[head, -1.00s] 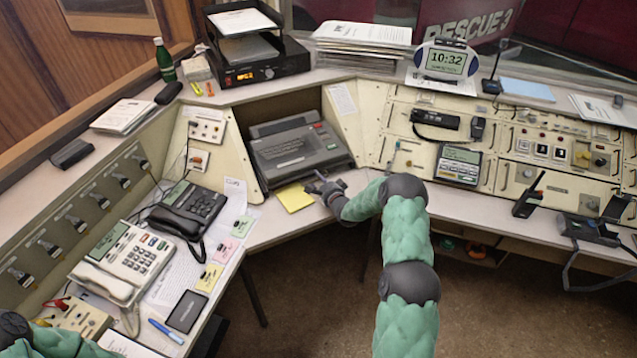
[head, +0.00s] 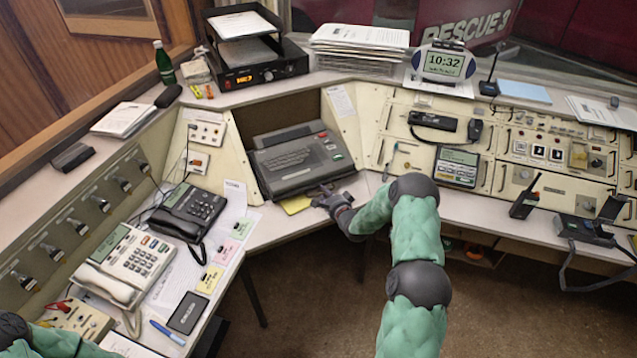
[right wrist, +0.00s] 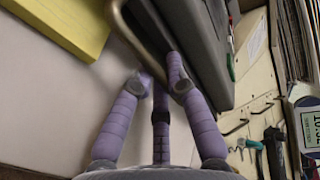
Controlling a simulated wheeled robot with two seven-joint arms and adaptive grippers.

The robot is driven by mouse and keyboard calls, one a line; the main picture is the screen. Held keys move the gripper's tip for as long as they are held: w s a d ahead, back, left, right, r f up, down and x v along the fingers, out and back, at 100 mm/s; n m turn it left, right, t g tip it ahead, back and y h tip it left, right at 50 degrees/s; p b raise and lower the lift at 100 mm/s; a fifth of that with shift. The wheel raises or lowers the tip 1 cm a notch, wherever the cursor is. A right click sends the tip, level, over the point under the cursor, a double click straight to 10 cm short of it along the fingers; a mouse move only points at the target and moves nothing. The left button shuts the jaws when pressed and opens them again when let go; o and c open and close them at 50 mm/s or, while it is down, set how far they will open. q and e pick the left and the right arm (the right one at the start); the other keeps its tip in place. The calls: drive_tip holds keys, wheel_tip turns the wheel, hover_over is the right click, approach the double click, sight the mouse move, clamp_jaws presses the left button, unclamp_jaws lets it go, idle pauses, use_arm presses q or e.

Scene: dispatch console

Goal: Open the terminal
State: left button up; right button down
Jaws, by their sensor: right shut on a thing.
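The terminal (head: 300,163) is a dark grey unit with keys and small red and green buttons, in the niche at the middle of the console. In the right wrist view, the purple fingers (right wrist: 158,78) are shut at a tan curved handle (right wrist: 130,30) beside the grey terminal body (right wrist: 202,45). The exact contact is partly hidden by the fingers. Only my left arm shows at the lower left; its gripper is out of view.
A black phone (head: 187,212) and a white phone (head: 125,265) stand on the left desk. A radio handset (head: 525,196) stands on the right desk. The desk strip before the niche is narrow, with open floor below its edge.

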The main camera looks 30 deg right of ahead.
drive_tip(key=v, duration=0.4)
drive_tip(key=shift+s+f, duration=0.1)
drive_tip(key=shift+f, duration=0.35)
drive_tip(key=c, duration=1.2)
unclamp_jaws()
drive_tip(key=shift+d, duration=0.1)
drive_tip(key=v, duration=1.2)
